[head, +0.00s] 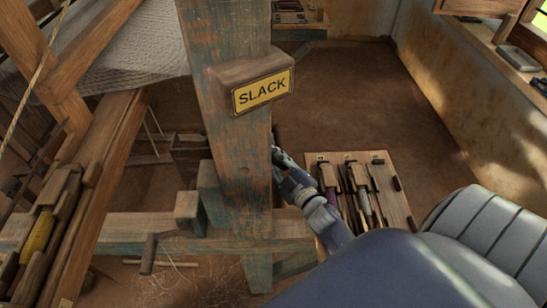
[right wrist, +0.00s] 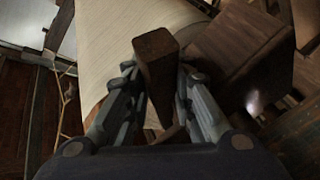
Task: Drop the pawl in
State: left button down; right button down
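My right gripper (head: 279,158) is at the right edge of the thick upright post (head: 235,140), partly hidden by it. In the right wrist view my right gripper (right wrist: 155,82) has a finger on each side of a dark brown wooden piece (right wrist: 155,58), which looks like the pawl. Both fingers appear to touch its sides. Its broad end faces the camera and it narrows downward. Where its far end rests is hidden. The pawl cannot be made out in the head view. A block with a yellow sign reading SLACK (head: 262,91) is on the post. My left gripper is not in view.
A wooden board with several tools (head: 395,195) lies right of the post. White cloth (head: 140,50) spans the loom at upper left; it also shows in the wrist view (right wrist: 110,40). A low cross beam (head: 130,228) runs beside the post. The earthen floor (head: 350,90) behind is mostly clear.

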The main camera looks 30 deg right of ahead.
jog(key=shift+s+d+r+n+g+p, duration=0.3)
jog(key=shift+r+n+p, duration=0.25)
jog(key=shift+r+p, duration=0.95)
jog(key=shift+s+d+r+n+g+p, duration=0.15)
jog(key=shift+d+r+n+g+p, duration=0.35)
jog(key=shift+p, duration=1.85)
jog(key=shift+s+d+r+n+g+p, duration=0.25)
jog(key=shift+r+n+p, duration=0.65)
jog(key=shift+p, duration=1)
jog(key=shift+d+r+h+p, duration=0.15)
jog(key=shift+r+h+p, duration=0.2)
jog(key=shift+p, duration=0.25)
jog(key=c, duration=1.6)
grip_release()
jog(key=shift+c, duration=0.2)
jog(key=shift+s, duration=0.15)
jog(key=shift+s, duration=0.3)
jog(key=s+r, duration=0.2)
jog(key=s, duration=0.9)
jog(key=shift+a+r, duration=0.3)
jog(key=shift+a, duration=0.05)
